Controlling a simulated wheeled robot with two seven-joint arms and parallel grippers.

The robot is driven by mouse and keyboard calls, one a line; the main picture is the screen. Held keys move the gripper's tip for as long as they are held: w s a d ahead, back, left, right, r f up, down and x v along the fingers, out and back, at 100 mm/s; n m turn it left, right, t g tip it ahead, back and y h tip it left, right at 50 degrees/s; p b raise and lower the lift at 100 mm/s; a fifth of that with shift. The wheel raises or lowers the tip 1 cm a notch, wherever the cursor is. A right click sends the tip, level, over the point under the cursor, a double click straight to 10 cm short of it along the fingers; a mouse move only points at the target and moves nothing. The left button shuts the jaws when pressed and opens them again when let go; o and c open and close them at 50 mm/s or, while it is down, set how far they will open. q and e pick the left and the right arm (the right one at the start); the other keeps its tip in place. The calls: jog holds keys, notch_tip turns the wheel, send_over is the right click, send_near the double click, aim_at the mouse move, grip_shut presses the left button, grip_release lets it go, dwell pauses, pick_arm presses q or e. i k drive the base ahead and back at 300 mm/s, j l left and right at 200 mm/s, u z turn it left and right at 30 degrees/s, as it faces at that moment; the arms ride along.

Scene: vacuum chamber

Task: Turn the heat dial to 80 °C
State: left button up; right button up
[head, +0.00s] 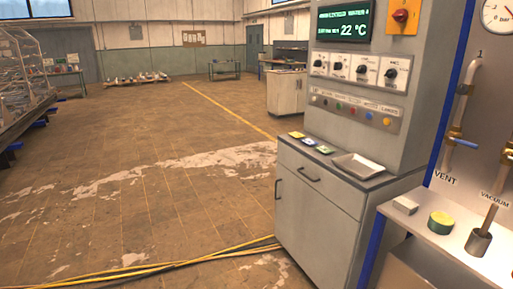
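The control cabinet (387,105) stands right of centre, a few steps ahead. A row of several black dials on white plates sits below its display; the leftmost dial (318,63) and the rightmost dial (391,73) both show. The labels are too small to read, so I cannot tell which one is the heat dial. The green-lit display (343,22) reads 22 °C, with a line of text above it that is hard to read. Neither of my grippers is in view.
A red switch on a yellow plate (401,16) is beside the display. A metal tray (358,166) lies on the cabinet's ledge. The vacuum bench (400,224) with pipes stands at the right. Yellow cables (150,268) cross the floor in front; open floor (130,150) lies left.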

aim_at(317, 63)
jog(key=i+j+u, duration=0.1)
jog(key=i, duration=0.5)
jog(key=i+j+u, duration=0.1)
jog(key=i+j, duration=0.15)
jog(key=i, duration=0.35)
jog(key=i+j+u, duration=0.1)
jog(key=i, duration=0.5)
